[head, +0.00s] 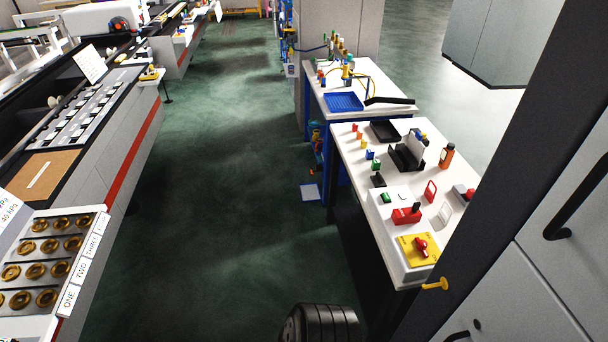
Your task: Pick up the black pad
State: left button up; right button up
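I cannot tell for sure which thing is the black pad. A flat black tray-like piece (384,131) lies at the far left of the white table (345,160) on the right. A black holder with an upright grey plate (405,157) stands just in front of it. A small black block (377,181) sits near the table's left edge. A thin black strip (391,100) lies on the table behind. None of these is touched by a gripper. Neither my left nor my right gripper is in view.
The white table also holds an orange bottle (447,155), a red piece (407,215) and a yellow switch box (419,249). A grey cabinet (540,270) stands close at right. A long bench with brass rings (38,247) runs along the left.

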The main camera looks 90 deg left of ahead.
aim_at(378, 181)
jog(key=u, duration=2.45)
